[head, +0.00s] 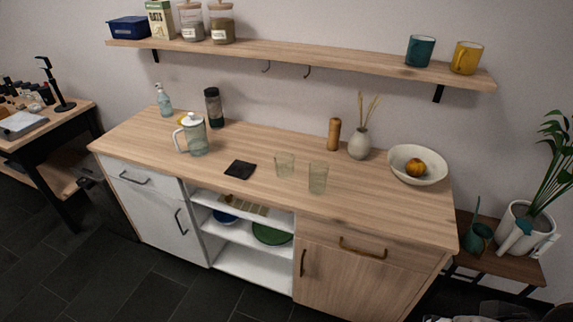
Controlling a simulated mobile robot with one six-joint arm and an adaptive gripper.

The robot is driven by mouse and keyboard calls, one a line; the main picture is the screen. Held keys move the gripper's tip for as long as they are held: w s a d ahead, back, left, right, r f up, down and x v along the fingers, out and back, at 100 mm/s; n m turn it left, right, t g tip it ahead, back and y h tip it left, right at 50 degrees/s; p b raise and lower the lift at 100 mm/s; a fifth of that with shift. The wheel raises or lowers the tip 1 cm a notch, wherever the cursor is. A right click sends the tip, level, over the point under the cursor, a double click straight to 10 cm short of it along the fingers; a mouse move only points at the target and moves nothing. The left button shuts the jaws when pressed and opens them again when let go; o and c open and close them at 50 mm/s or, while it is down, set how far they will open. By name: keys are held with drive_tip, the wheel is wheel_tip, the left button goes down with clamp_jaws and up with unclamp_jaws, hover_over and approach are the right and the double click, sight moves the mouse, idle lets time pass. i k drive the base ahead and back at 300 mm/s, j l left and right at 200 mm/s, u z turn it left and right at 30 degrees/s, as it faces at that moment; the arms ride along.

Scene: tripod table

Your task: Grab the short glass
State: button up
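The short glass (285,165) is clear with a faint yellow-green tint and stands upright on the wooden counter (255,195), near the middle. A taller glass (318,178) of the same tint stands just to its right and closer to the front edge. The two glasses are apart, and both look empty. My gripper is not seen in the head view.
A black flat square (240,169) lies left of the glasses. A pitcher (194,135) stands farther left. A wooden mill (334,134), a vase (360,144) and a fruit bowl (418,165) stand behind and right. A shelf (300,55) hangs above the back.

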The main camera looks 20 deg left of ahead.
sight(284, 160)
drive_tip(key=i+j, duration=0.15)
drive_tip(key=j, duration=0.2)
drive_tip(key=i+j, duration=0.2)
drive_tip(key=j, duration=0.15)
drive_tip(key=i+j, duration=0.15)
drive_tip(key=j, duration=0.25)
drive_tip(key=i+j, duration=0.2)
drive_tip(key=j, duration=0.15)
drive_tip(key=i+j, duration=0.15)
drive_tip(key=j, duration=0.2)
drive_tip(key=i+j, duration=0.2)
drive_tip(key=j, duration=0.15)
drive_tip(key=i+j, duration=0.15)
drive_tip(key=j, duration=0.2)
drive_tip(key=i+j, duration=0.2)
drive_tip(key=j, duration=0.2)
drive_tip(key=l+z, duration=0.05)
